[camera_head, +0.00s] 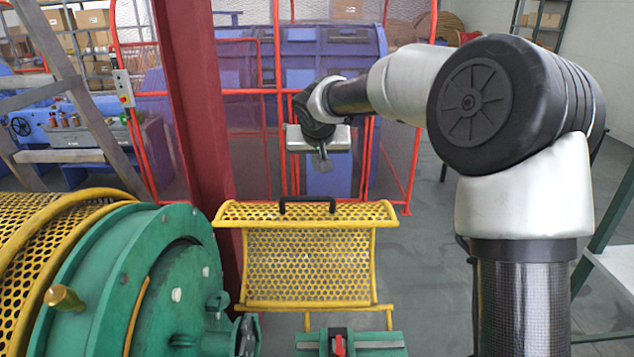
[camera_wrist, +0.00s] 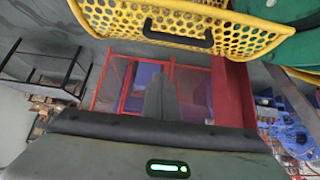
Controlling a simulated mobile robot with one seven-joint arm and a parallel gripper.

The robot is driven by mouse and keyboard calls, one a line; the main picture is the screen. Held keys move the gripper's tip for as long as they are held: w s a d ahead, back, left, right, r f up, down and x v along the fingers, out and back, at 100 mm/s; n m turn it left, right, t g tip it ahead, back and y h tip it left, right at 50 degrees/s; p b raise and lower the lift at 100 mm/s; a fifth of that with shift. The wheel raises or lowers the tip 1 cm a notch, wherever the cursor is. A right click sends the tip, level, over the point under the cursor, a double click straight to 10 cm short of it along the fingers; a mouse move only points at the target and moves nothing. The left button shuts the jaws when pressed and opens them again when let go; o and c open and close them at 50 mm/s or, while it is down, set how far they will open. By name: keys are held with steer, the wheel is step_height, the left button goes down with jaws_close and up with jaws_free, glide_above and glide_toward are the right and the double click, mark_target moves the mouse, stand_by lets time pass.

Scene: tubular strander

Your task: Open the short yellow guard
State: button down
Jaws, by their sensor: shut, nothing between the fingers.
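The short yellow guard (camera_head: 308,265) is a perforated yellow mesh panel with a bent top flange. It stands at the lower middle of the head view, beside the green drum. A black handle (camera_head: 307,203) sits on its top flange. My gripper (camera_head: 323,165) is shut and empty, pointing down above the handle in the picture and apart from it. In the wrist view the guard (camera_wrist: 245,35) crosses the top, with its black handle (camera_wrist: 178,35) at its edge. My closed fingers (camera_wrist: 161,100) show below it, clear of the handle.
A green drum (camera_head: 165,280) with a long yellow mesh cover (camera_head: 25,235) stands at left. A dark red post (camera_head: 195,110) rises beside the guard. A red fence (camera_head: 265,130) stands behind. A green block with a red lever (camera_head: 338,344) lies in front. Grey floor at right is open.

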steer(key=p+x, duration=0.2)
steer(key=x, duration=0.8)
steer(key=shift+w+a+f, duration=0.1)
steer(key=shift+w+f, duration=0.05)
steer(key=shift+w, duration=0.2)
steer(key=s, duration=0.3)
steer(key=shift+f, duration=0.35)
steer(key=shift+s+f, duration=0.25)
steer(key=shift+s, duration=0.2)
